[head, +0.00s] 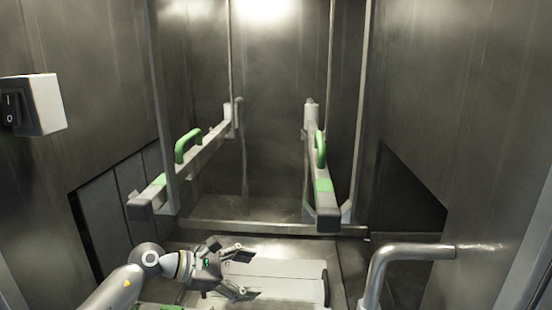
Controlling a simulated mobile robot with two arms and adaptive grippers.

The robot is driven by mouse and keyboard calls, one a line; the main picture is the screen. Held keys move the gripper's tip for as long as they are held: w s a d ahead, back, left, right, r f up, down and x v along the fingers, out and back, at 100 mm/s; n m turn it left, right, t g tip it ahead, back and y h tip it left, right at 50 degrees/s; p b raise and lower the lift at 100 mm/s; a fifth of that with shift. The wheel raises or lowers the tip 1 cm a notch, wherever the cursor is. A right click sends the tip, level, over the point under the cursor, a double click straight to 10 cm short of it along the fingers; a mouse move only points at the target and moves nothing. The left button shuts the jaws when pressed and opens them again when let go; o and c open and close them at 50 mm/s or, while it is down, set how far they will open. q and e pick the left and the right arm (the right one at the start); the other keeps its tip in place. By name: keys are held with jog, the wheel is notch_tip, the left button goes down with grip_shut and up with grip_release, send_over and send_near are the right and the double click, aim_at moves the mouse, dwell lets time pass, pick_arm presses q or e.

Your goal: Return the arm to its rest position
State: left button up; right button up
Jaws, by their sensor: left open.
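My left arm comes in from the bottom left in the head view. Its gripper (250,274) is open, with its two fingers spread to the right and nothing visible between them. The gripper is over or in front of a pale flat panel (290,268) low in the washer opening. I cannot tell whether it touches the panel. My right gripper does not show.
Two rails with green handles, left (187,146) and right (320,150), hang inside the metal chamber. A white switch box (45,104) is on the left wall. A bent metal pipe handle (400,255) stands at the lower right. The chamber's middle is clear.

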pick_arm(q)
notch_tip(320, 180, up, 8)
jog(key=s+d+n+t+h, duration=0.25)
jog(key=n+t, duration=0.75)
jog(key=n, duration=0.6)
jog(key=s+a+f+n+t+y, duration=0.1)
jog(key=s+a+f+n+y, duration=0.2)
jog(key=a+f+n+y, duration=0.65)
jog(key=s+a+f+n+t+y, duration=0.15)
jog(key=a+n+y, duration=0.4)
jog(key=n, duration=0.95)
jog(key=s+a+f+n+g, duration=0.1)
jog(key=s+f+n+g, duration=0.7)
jog(key=s, duration=0.6)
jog(key=s+a+f+n+g, duration=0.1)
jog(key=s+f+n+g, duration=0.35)
jog(key=s+f, duration=0.7)
jog(key=s+f+m+g+b, duration=0.1)
jog(key=s+f+b, duration=0.1)
jog(key=f, duration=1.2)
jog(key=s+f+g+b, duration=0.1)
jog(key=s+f+b, duration=0.1)
jog(key=f, duration=1.2)
jog(key=s+a+f+g+b, duration=0.1)
jog(key=s+f+b, duration=0.3)
jog(key=s+f, duration=1.3)
notch_tip(320, 180, down, 3)
jog(key=shift+s+a+f, duration=0.2)
jog(key=shift+a, duration=0.5)
